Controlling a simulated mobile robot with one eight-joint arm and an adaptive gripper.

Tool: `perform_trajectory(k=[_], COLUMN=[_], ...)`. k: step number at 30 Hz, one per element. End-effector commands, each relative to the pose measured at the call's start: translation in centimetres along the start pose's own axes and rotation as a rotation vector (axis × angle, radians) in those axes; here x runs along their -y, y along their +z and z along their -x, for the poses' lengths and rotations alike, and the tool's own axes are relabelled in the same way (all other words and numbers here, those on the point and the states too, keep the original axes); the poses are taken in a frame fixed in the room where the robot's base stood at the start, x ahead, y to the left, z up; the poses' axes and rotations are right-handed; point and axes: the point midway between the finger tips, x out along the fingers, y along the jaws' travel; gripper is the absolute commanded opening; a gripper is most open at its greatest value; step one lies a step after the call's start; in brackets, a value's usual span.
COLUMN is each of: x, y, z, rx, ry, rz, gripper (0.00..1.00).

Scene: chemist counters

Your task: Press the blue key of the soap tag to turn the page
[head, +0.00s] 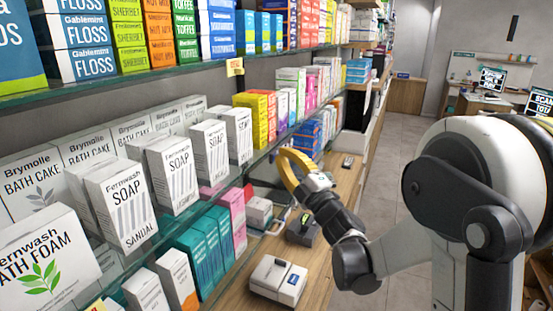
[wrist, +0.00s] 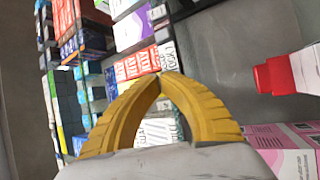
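White Fernwash soap boxes (head: 123,203) stand in a row on the middle glass shelf in the head view. I cannot make out a soap tag or a blue key in either view. My gripper (head: 284,153) has yellow fingers and is out in front of the shelving, to the right of the soap boxes. In the wrist view the fingertips (wrist: 160,76) meet, with nothing seen between them. I cannot tell whether the gripper touches anything.
Below, a white device (head: 278,278) sits on the wooden counter (head: 318,288). In the wrist view, a red-capped item (wrist: 276,76) and a pink box (wrist: 290,150) are at right. The aisle floor (head: 393,160) is clear.

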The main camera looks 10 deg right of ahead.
Motion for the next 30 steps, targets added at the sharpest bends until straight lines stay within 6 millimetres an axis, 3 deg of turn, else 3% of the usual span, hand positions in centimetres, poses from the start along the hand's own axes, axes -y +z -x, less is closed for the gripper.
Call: perform_trajectory(k=[30], x=[-0.8], y=[0.7], z=[1.4], rx=[-0.001], ry=[0.000], rz=[0.000], gripper=[0.00])
